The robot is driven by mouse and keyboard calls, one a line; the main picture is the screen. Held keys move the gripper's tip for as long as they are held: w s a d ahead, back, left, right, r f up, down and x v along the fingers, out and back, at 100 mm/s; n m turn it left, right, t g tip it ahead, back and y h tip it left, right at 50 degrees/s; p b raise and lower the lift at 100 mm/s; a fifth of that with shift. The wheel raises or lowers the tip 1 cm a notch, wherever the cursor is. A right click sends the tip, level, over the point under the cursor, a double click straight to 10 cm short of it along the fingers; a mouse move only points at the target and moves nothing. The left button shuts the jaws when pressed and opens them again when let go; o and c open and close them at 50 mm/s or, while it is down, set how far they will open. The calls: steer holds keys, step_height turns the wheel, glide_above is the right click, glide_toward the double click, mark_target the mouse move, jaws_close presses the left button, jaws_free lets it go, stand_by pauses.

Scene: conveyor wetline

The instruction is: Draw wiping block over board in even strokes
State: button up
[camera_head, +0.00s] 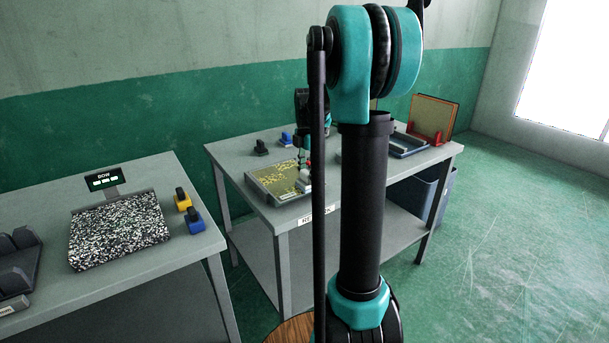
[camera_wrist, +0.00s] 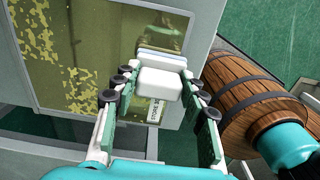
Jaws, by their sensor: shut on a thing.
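The board (camera_head: 272,181) is a framed panel on the middle table, with yellow patches over much of its dark olive surface. In the wrist view the board (camera_wrist: 95,45) has yellow patches at its left and lower middle; the part near the block looks mostly bare. My gripper (camera_head: 304,178) is at the board's right side, partly behind my arm in the head view. In the wrist view my gripper (camera_wrist: 160,90) is shut on the wiping block (camera_wrist: 162,83), a pale block between the fingers, over the board's right part. Whether it touches the board is unclear.
A black block (camera_head: 260,149) and a blue block (camera_head: 286,139) stand behind the board. A shallow tray (camera_head: 408,146) and a framed panel in a red stand (camera_head: 432,118) are at the right. The left table holds a speckled panel (camera_head: 118,232) and yellow (camera_head: 182,200) and blue (camera_head: 195,221) blocks.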

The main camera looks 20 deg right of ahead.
steer(key=shift+w+d+f, duration=0.1)
steer(key=shift+w+d, duration=0.15)
steer(key=shift+d, duration=0.5)
steer(key=shift+w+d, duration=0.2)
steer(key=shift+d, duration=0.55)
steer(key=shift+w+d, duration=0.3)
steer(key=shift+d, duration=0.55)
steer(key=shift+w+d, duration=0.3)
steer(key=shift+d, duration=0.55)
steer(key=shift+s+a, duration=0.2)
steer(key=shift+a, duration=0.45)
steer(key=shift+s+a, duration=0.25)
steer(key=shift+a, duration=0.35)
steer(key=shift+s+a, duration=0.2)
steer(key=shift+a, duration=0.45)
